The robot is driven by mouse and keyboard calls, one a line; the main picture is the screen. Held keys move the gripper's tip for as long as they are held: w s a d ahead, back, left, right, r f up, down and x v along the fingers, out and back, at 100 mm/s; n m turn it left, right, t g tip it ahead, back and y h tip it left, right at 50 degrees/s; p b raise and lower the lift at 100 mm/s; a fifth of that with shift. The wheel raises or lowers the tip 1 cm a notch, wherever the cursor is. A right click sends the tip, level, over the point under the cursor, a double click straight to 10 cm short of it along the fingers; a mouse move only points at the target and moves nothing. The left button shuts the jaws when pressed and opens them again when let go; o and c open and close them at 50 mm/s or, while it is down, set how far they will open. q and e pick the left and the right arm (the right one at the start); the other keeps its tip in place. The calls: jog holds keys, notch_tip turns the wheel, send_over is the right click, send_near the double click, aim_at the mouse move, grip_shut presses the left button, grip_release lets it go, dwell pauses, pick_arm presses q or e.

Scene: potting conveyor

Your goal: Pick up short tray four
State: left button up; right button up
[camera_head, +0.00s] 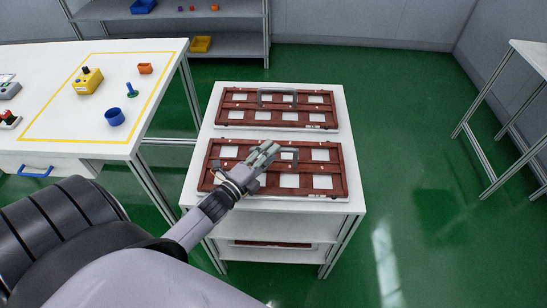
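Two flat brown-red trays with light square openings and grey handles lie on a white shelf stand (190,185). The far tray (240,106) lies at the back of its top. The near tray (325,155) lies at the front, and part of it is hidden by my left arm. I cannot tell which of them is short tray four. My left gripper (273,150) is over the near tray, right beside its grey handle (289,151). The fingers look close together, but I cannot tell whether they hold the handle. My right gripper is not in view.
Another brown-red tray (270,244) shows on a lower level of the stand. A white table (60,60) at left carries a yellow box (88,81), a blue cup (114,117) and an orange bin (145,69). Green floor is free at right, before another table (535,55).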

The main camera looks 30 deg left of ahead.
pick_arm(q)
jog(key=w, duration=0.2)
jog(key=shift+w+d, duration=0.1)
jog(key=shift+w, duration=0.2)
jog(key=shift+c, duration=0.3)
grip_shut()
dwell(0.5)
jog(key=shift+r, duration=0.1)
